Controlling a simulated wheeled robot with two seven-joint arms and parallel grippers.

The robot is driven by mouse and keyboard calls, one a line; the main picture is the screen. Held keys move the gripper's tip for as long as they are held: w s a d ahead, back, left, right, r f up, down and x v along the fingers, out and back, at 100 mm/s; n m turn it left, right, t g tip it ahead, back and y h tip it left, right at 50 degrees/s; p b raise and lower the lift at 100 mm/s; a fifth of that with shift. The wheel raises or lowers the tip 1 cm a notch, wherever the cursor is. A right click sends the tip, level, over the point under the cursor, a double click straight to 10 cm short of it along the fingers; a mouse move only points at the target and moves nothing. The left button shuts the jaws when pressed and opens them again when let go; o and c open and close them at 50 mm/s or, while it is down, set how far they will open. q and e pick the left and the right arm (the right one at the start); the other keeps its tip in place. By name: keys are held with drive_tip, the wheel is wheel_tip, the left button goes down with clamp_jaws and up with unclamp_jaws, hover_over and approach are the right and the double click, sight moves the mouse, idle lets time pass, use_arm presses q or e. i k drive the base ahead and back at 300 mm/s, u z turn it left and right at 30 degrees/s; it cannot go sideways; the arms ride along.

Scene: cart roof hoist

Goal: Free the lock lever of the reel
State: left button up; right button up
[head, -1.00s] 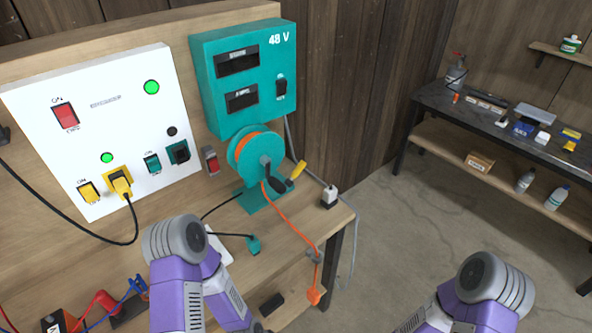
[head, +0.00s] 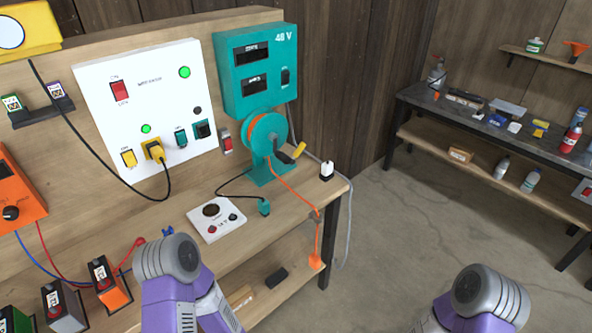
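The reel (head: 266,134) is teal with orange cord wound on it. It stands on a teal foot at the right end of the wooden bench, below the teal 48 V box. A short yellow lever (head: 299,149) sticks out at its right side, which looks like the lock lever. A dark crank handle (head: 285,158) sits just below and left of it. The orange cord (head: 299,193) runs from the reel over the bench edge to an orange end piece (head: 316,261). Both my arms show only as purple and grey links at the bottom. Neither gripper is in view.
A white panel (head: 100,75) with switches and green lamps stands left of the reel. A white plate with a dial (head: 215,219) and a teal plug (head: 264,207) lie on the bench. A white plug (head: 326,170) is at the right edge. Floor right of the bench is clear.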

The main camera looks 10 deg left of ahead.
sight(302, 146)
drive_tip(key=k, duration=0.85)
drive_tip(key=z, duration=0.55)
drive_tip(key=i, duration=6.4)
drive_tip(key=u, duration=4.55)
